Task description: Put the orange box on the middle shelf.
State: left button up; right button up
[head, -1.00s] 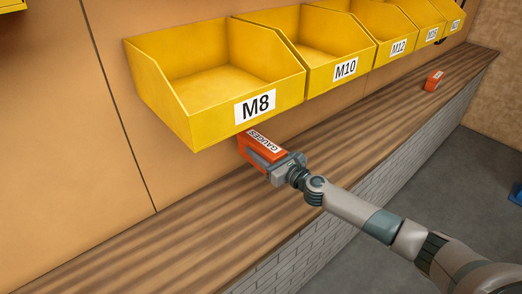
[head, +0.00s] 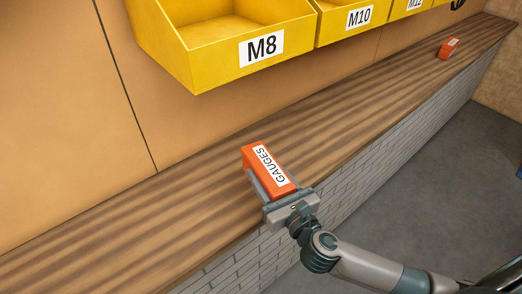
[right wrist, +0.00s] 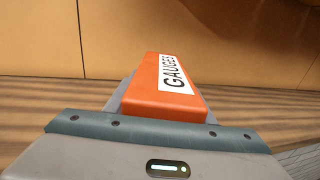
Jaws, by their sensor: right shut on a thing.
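An orange box (head: 254,157) with a white label reading GAUGES is in my right gripper (head: 272,188), over the wooden ledge in the head view. The gripper is shut on the box, and its fingers lie along the box's sides. In the right wrist view the box (right wrist: 148,103) points away from the gripper toward the tan wall. I cannot tell if the box touches the ledge. A second, smaller-looking orange box (head: 448,48) with a white label stands far along the ledge. My left gripper is not in view. No middle shelf can be made out.
A wooden ledge (head: 130,215) on a grey brick base runs from lower left to upper right, mostly clear. Yellow bins marked M8 (head: 205,62), M10 (head: 336,30) and M12 (head: 405,9) hang on the tan wall above it. Grey floor (head: 430,170) lies at the right.

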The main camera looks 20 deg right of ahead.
aim_at(284, 194)
jog(key=shift+o, duration=0.2)
jog(key=s, duration=0.2)
jog(key=s+d+m+h+b, duration=0.1)
jog(key=s, duration=0.2)
jog(key=s+r+h, duration=0.1)
jog(key=s, duration=0.2)
jog(key=shift+d, duration=0.25)
jog(key=shift+s+d+r+m+h+b, duration=0.1)
jog(key=shift+s+m+h+b, duration=0.2)
